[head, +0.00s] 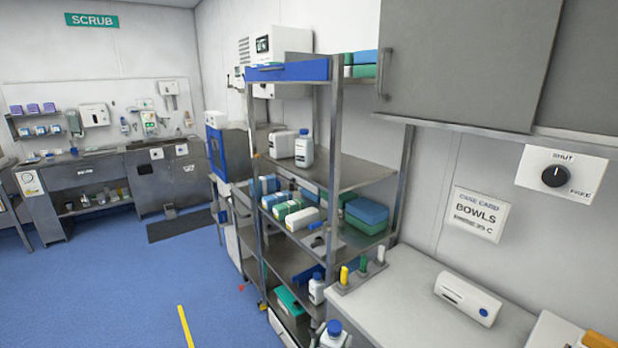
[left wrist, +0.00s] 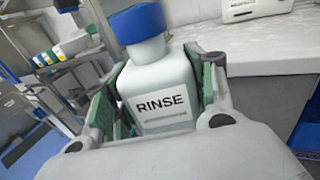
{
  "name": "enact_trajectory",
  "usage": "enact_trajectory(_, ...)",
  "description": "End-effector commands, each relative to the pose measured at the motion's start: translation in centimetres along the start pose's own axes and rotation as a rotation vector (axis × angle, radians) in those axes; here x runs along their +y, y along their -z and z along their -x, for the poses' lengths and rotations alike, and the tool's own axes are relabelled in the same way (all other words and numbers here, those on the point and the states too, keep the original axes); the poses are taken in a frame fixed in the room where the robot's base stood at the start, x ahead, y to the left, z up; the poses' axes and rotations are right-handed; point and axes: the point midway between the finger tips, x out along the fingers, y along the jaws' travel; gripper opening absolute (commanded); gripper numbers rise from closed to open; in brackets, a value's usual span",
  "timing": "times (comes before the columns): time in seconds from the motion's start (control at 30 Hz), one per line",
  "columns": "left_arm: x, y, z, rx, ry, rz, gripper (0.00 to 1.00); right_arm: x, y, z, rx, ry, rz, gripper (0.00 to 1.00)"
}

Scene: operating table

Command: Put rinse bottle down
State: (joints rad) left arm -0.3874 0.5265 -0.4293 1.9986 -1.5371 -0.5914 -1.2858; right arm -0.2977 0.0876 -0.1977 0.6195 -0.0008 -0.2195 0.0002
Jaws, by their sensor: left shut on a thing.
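The rinse bottle (left wrist: 163,88) is white with a blue cap and a label reading RINSE. In the left wrist view it stands between the green-padded fingers of my left gripper (left wrist: 157,98), which is shut on it. The bottle's lower part is hidden by the gripper. In the head view a blue-capped white bottle (head: 334,337) shows at the bottom edge, in front of the counter (head: 400,300), mostly cut off by the frame. Whether its base touches anything cannot be seen. My right gripper is not in view.
A metal shelf rack (head: 333,150) stands beside the counter, holding boxes and another blue-capped bottle (head: 304,150). A small rack of coloured tubes (head: 360,274) sits at the counter's left edge. A white device (head: 467,298) lies further right. The counter between them is bare.

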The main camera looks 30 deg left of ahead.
Motion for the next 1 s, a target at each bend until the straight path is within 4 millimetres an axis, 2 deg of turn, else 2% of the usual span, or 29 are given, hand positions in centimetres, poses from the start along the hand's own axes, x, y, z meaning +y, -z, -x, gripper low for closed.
enact_trajectory(0.03, 0.0, -1.1, -0.1, -0.004, 0.0, 0.0, 0.12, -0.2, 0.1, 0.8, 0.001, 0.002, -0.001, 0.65)
enact_trajectory(0.4, -0.6, -4.2, -0.3, -0.006, 0.008, 0.001, 0.12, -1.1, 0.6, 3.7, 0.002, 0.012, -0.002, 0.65)
enact_trajectory(0.7, -2.3, -7.2, -0.8, -0.012, 0.031, 0.003, 0.12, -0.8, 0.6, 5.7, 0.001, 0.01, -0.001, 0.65)
enact_trajectory(1.0, -4.0, -7.6, -1.0, -0.009, 0.056, 0.003, 0.12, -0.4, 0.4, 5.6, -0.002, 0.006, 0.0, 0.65)
